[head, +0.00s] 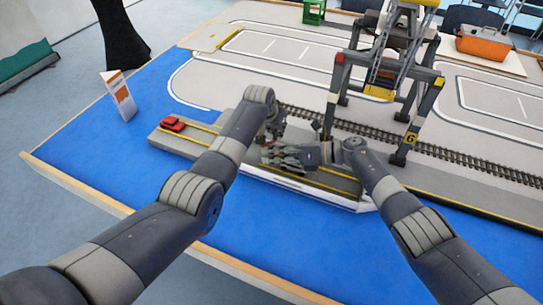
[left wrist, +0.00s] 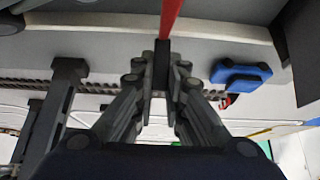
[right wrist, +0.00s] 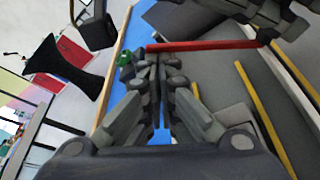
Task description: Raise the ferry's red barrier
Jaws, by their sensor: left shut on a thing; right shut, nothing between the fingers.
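The ferry (head: 335,182) is a long grey deck with yellow lines on the blue water. The red barrier is a thin bar; it runs up from my left fingers in the left wrist view (left wrist: 171,14) and lies nearly across the right wrist view (right wrist: 205,46). I cannot make it out in the head view. My left gripper (left wrist: 161,65) is shut on a dark piece at the bar's end. My right gripper (head: 272,157) is shut and empty over the deck; its tips (right wrist: 153,58) appear close to the bar's other end. Whether they touch it, I cannot tell.
A red car (head: 172,124) stands at the deck's left end. A blue car (left wrist: 240,76) shows in the left wrist view. A gantry crane (head: 385,75) straddles the rails (head: 450,150) behind the ferry. A white and orange sign (head: 119,95) stands at left. Open blue water (head: 105,160) lies left.

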